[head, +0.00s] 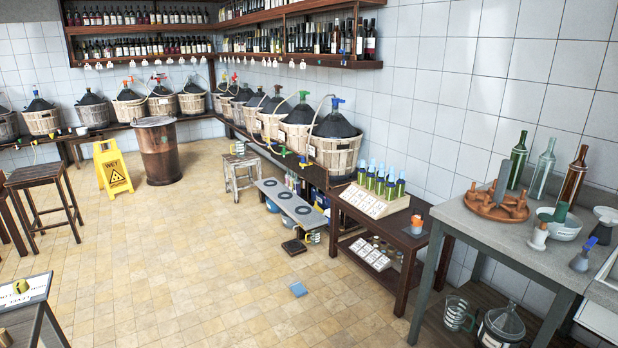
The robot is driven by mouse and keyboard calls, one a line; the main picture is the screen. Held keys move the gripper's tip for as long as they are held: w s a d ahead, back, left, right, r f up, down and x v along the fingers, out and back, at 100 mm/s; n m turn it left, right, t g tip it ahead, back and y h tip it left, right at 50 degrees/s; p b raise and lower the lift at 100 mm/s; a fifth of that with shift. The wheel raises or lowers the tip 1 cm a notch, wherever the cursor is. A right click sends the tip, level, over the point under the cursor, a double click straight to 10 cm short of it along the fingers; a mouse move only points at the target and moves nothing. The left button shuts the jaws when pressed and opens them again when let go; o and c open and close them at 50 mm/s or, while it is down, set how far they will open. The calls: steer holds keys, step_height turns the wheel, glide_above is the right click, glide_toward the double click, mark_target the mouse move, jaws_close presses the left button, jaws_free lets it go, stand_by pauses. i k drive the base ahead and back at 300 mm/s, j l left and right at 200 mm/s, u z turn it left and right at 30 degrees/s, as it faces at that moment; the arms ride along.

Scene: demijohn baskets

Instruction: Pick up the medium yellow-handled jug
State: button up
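Two small jug-like vessels show yellow, and I cannot tell for sure which is the medium one. One jug (238,147) stands on a pale worn stool beside the demijohn bench, with yellow at its side. Another small vessel with yellow (315,236) shows low near the front end of the grey low bench. A clear measuring jug (457,313) with greenish markings sits on the lower shelf under the grey table at right. My gripper is not in view.
The grey low bench (290,203) has dark round spots. A wet-floor sign (113,169), a copper-coloured barrel (158,152) and a dark stool (40,176) stand at left. The middle tiled floor (190,250) is open.

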mark_target(241, 145)
steer(key=i+j+u, duration=0.2)
steer(key=i+u, duration=0.3)
steer(key=i, duration=0.25)
steer(key=i+u, duration=0.5)
steer(key=i, duration=0.25)
steer(key=i+l+u, duration=0.25)
steer(key=i, duration=1.2)
steer(key=i+j+z, duration=0.1)
steer(key=i, duration=0.6)
steer(key=i+j+z, duration=0.1)
steer(key=i, duration=0.55)
steer(key=i+z, duration=0.45)
steer(key=i+j+z, duration=0.25)
steer(key=z, duration=0.2)
steer(key=i+j+z, duration=0.45)
steer(key=i+l, duration=0.05)
steer(key=l, duration=0.05)
